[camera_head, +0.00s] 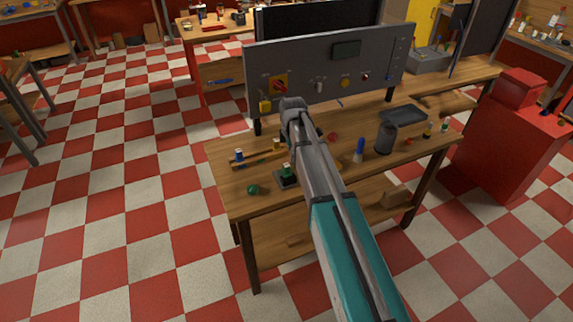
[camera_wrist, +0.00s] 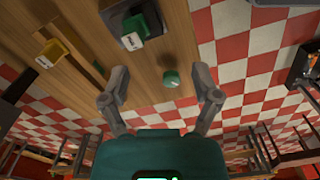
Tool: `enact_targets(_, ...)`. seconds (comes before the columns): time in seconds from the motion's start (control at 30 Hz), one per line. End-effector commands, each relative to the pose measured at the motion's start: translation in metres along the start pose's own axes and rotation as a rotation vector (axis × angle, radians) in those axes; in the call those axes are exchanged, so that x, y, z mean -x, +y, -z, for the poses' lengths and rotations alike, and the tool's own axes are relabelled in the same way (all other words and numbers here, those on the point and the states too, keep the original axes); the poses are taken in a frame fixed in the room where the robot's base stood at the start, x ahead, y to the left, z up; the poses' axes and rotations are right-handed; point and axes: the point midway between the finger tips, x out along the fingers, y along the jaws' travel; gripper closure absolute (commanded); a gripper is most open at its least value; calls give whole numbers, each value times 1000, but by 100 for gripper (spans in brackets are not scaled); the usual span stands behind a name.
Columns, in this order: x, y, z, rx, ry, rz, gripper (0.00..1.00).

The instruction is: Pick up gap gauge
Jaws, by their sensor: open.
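The table (camera_head: 225,172) has several small objects on it, and I cannot tell which one is the gap gauge. A green piece with a white label (camera_wrist: 136,28) sits on a dark block; it also shows in the head view (camera_head: 287,170). A round green piece (camera_wrist: 171,78) lies near the table edge and shows in the head view too (camera_head: 253,189). A yellow piece with a white label (camera_wrist: 48,52) lies to the left. My gripper (camera_wrist: 159,72) is open and empty, its fingers on either side of the round green piece in the picture. Its height is unclear.
A grey control panel (camera_head: 330,75) stands along the back of the table. A blue-topped piece (camera_head: 359,150), a dark cylinder (camera_head: 385,138) and a dark tray (camera_head: 403,115) are right of my arm. A red cabinet (camera_head: 510,140) stands at right. Checkered floor is open at left.

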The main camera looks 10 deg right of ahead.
Motion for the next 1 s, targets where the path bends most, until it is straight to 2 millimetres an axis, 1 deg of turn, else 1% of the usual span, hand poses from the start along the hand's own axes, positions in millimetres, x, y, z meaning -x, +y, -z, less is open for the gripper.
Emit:
enact_targets(0.03, 11, 16, 4, 61, 0, 0, 20)
enact_targets(0.1, 17, 28, 8, 144, 0, 0, 20)
enact_targets(0.2, 22, 40, 12, 235, 0, 0, 20)
enact_targets(0.3, 25, 47, 14, 292, 0, 0, 20)
enact_targets(0.43, 25, 49, 15, 321, 0, 0, 20)
enact_targets(0.77, 24, 48, 15, 321, 0, 0, 20)
enact_targets(1.0, 14, 48, 15, 320, 0, 0, 20)
